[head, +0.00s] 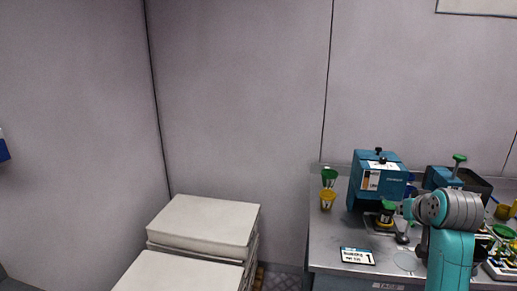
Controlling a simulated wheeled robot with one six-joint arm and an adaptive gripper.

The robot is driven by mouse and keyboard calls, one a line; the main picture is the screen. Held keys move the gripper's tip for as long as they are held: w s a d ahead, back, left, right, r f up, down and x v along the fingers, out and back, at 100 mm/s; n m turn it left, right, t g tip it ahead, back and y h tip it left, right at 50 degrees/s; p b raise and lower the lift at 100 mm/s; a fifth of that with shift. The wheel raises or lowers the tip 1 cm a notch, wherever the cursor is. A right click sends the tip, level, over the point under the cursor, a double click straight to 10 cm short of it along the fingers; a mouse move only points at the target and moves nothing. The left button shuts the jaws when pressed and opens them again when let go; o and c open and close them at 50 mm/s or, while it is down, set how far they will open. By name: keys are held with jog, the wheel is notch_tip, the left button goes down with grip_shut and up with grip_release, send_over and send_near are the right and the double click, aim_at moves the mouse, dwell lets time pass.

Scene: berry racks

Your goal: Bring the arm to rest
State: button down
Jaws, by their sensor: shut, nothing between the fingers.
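My arm (452,262) stands at the lower right in the head view, in front of a grey bench (330,238). Its teal link rises to a bent joint with grey rings, and a small teal part shows to the left of that joint. I cannot make out my gripper or its fingertips; the far end of the arm is hidden or too small to tell from the dark items on the bench. No held object shows.
White stacked slabs (205,222) stand left of the bench, with a floor gap between.

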jog(key=s+a+f, duration=0.4)
jog(key=f, duration=0.4)
jog(key=s+a+f+t, duration=0.1)
jog(key=s+a+f, duration=0.25)
jog(key=f, duration=0.45)
jog(key=s+a+f, duration=0.3)
jog(key=a+f, duration=0.1)
jog(key=f, duration=0.4)
jog(key=s+a+f+n+t+y, duration=0.1)
jog(key=s+a+f, duration=0.3)
jog(key=s, duration=0.4)
jog(key=s+a+f, duration=0.3)
jog(key=s+a, duration=0.1)
jog(key=s, duration=0.4)
jog(key=s+a+r, duration=0.2)
jog(key=s, duration=0.7)
jog(key=s+a+r+n+t+y, duration=0.1)
jog(key=s+a+r, duration=0.1)
jog(key=s, duration=0.7)
jog(key=s+a+r+n+t+y, duration=0.1)
jog(key=s+r, duration=0.3)
jog(key=s, duration=0.5)
jog(key=shift+a, duration=0.6)
